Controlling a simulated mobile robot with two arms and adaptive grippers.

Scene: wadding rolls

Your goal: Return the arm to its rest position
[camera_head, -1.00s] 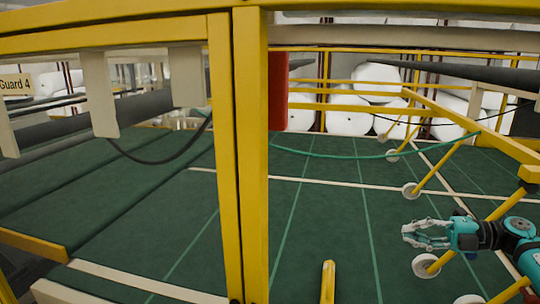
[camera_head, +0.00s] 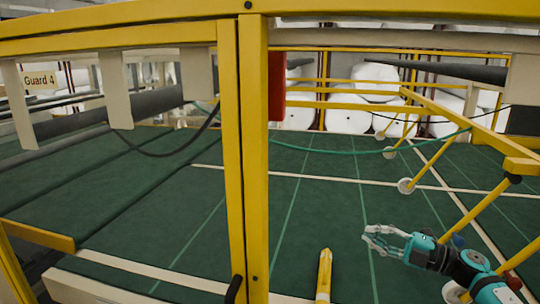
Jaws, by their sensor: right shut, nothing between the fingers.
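My right gripper (camera_head: 371,239) shows at the lower right in the head view, in front of the green floor. Its metal fingers point left and are shut with nothing between them. My teal and black right arm (camera_head: 470,268) runs from the lower right corner up to it. My left gripper is not in view.
A yellow guard frame (camera_head: 242,150) with a thick upright stands close in front. A red block (camera_head: 277,86) hangs beside the upright. A yellow rail on wheels (camera_head: 466,120) slopes along the right. White rolls (camera_head: 347,118) lie at the back. The green floor (camera_head: 320,225) between is mostly clear.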

